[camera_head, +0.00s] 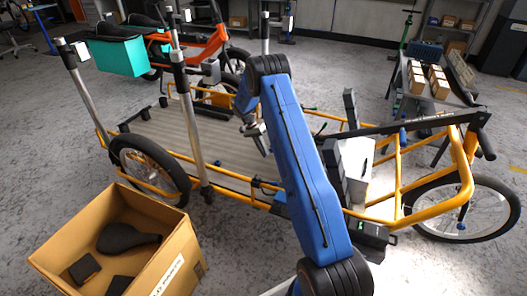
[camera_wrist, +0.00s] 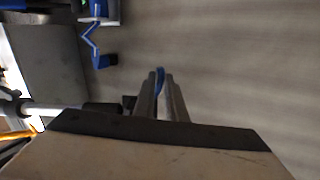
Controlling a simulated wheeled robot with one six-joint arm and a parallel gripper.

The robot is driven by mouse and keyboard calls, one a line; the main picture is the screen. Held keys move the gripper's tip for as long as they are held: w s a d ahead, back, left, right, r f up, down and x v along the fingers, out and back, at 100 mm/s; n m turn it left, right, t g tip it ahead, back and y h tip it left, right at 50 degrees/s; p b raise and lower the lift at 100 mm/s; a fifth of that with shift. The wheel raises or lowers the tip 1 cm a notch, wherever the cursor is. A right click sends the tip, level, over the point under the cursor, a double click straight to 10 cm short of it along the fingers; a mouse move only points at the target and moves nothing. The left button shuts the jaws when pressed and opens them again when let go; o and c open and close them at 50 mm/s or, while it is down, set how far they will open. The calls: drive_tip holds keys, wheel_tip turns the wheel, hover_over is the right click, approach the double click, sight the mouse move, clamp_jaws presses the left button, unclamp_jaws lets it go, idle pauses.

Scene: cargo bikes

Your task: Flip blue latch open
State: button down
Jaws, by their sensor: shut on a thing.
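My gripper (camera_wrist: 161,84) points at the pale grey surface in the wrist view, its two fingers close together. A small blue piece (camera_wrist: 160,77), which looks like the blue latch, is pinched between the fingertips; most of it is hidden by them. I cannot tell from this view how far the latch is turned. In the head view my gripper (camera_head: 262,145) is over the cargo bed (camera_head: 185,140) of the yellow cargo bike, mostly behind my blue arm. The latch cannot be made out there.
The yellow bike frame (camera_head: 460,150) and upright posts (camera_head: 187,120) surround the work area. A blue bracket (camera_wrist: 98,38) shows at upper left in the wrist view. A cardboard box (camera_head: 180,255) with a saddle stands front left. An orange bike (camera_head: 205,45) stands behind.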

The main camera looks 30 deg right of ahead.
drive_tip(key=shift+w+f+m, duration=0.1)
drive_tip(key=shift+w+m, duration=0.15)
drive_tip(key=shift+m, duration=0.5)
drive_tip(key=shift+w+f+m, duration=0.1)
drive_tip(key=shift+w+m, duration=0.1)
drive_tip(key=shift+m, duration=0.55)
drive_tip(key=c, duration=1.8)
unclamp_jaws()
drive_tip(key=v, duration=1.7)
drive_tip(key=shift+r, duration=0.2)
